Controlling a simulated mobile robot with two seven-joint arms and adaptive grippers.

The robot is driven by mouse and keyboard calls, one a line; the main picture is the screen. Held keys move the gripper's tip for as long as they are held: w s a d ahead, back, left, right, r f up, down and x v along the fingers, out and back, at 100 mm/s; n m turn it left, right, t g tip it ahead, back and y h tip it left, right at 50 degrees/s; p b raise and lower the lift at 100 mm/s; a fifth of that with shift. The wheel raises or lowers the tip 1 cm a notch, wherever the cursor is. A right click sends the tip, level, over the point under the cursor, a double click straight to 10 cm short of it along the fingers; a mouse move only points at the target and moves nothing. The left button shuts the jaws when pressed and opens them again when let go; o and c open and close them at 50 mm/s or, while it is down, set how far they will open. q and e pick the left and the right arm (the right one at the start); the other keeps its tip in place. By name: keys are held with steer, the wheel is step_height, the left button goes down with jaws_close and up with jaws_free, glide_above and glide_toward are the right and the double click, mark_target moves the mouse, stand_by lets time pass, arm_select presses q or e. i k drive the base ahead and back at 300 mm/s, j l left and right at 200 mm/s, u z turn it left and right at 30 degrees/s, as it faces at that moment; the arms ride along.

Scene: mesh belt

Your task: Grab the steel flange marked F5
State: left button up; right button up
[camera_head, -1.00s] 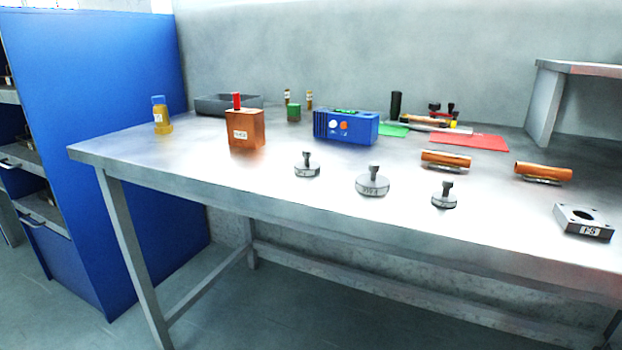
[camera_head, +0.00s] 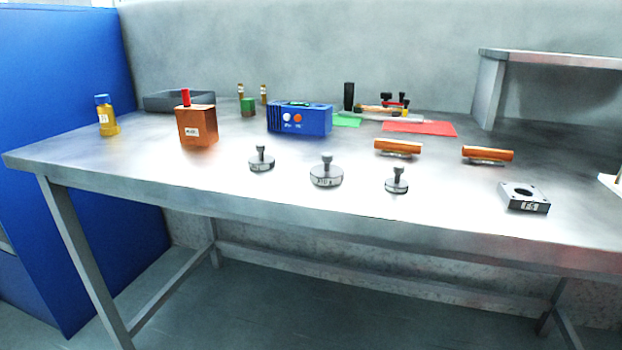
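A square grey steel flange (camera_head: 525,197) with a round hole in its middle lies flat near the right front part of the steel table. Its white front label seems to read F5. Three round steel weights with knobs stand to its left: a small one (camera_head: 262,160), a larger one (camera_head: 326,174) and another small one (camera_head: 396,182). None of them touches the flange. Neither of my grippers shows in the head view.
The steel table (camera_head: 130,160) also bears a blue box (camera_head: 300,119), a copper block (camera_head: 197,127), a yellow bottle (camera_head: 108,118), two copper cylinders (camera_head: 398,147) (camera_head: 487,154) and a red mat (camera_head: 420,129). A raised shelf (camera_head: 545,58) stands back right. Table around the flange is clear.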

mark_target(516, 196)
steer(key=i+l+z, duration=0.1)
steer(key=i+z, duration=0.15)
steer(key=i, duration=0.3)
steer(key=i+z, duration=0.25)
steer(key=i, duration=0.3)
